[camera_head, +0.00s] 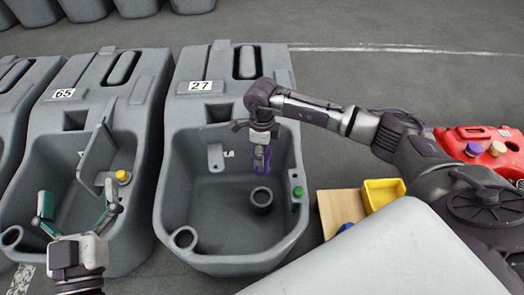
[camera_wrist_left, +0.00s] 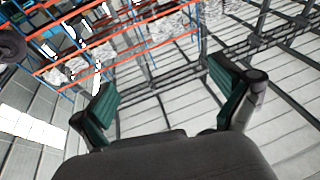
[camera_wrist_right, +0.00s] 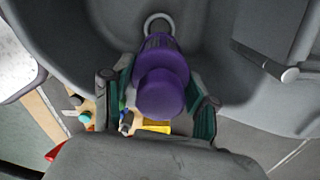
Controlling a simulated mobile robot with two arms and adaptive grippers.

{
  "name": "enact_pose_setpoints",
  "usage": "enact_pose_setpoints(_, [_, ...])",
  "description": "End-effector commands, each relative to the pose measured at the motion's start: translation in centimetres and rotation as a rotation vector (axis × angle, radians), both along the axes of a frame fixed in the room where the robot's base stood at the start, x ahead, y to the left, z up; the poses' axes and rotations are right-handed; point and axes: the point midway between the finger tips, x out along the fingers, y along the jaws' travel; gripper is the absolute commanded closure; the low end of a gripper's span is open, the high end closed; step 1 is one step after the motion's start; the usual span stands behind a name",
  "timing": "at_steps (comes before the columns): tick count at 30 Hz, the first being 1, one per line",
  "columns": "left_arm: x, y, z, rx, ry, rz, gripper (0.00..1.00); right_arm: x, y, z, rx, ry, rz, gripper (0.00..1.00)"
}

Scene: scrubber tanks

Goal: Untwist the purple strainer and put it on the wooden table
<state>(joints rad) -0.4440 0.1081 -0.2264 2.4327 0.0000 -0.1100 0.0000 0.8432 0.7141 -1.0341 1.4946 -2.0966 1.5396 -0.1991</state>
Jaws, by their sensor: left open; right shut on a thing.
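The purple strainer (camera_head: 261,158) is in my right gripper (camera_head: 262,150), held above the inside of the grey tank numbered 27 (camera_head: 177,165). In the right wrist view the strainer (camera_wrist_right: 160,85) sits between the two green-padded fingers, its round end towards the camera. A short grey pipe socket (camera_head: 261,201) stands on the tank floor below it, and the strainer looks apart from it. The wooden table (camera_head: 338,208) is right of the tank, partly visible. My left gripper (camera_head: 80,212) is open and empty over the front of tank 65; its fingers also show in the left wrist view (camera_wrist_left: 165,95).
A yellow bin (camera_head: 383,193) stands on the table, with a blue item (camera_head: 345,228) near the front. A red container (camera_head: 478,148) with caps is at the right. Tank 65 (camera_head: 45,130) is at the left. A green knob (camera_head: 298,191) sits on tank 27's right rim.

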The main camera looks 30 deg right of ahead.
Motion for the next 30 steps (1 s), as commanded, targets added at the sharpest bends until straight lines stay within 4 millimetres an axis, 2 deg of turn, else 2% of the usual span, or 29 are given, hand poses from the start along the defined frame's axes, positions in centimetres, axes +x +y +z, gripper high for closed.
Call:
enact_pose_setpoints(14, [0.5, 0.4, -3.7, 0.059, 0.222, 0.013, 0.0, 0.0, 0.0, 1.4, 0.0, 0.0, 0.0, 0.84])
enact_pose_setpoints(30, [-0.1, 1.3, -7.9, 0.121, 0.462, 0.028, 0.0, 0.0, 0.0, 2.7, 0.0, 0.0, 0.0, 0.84])
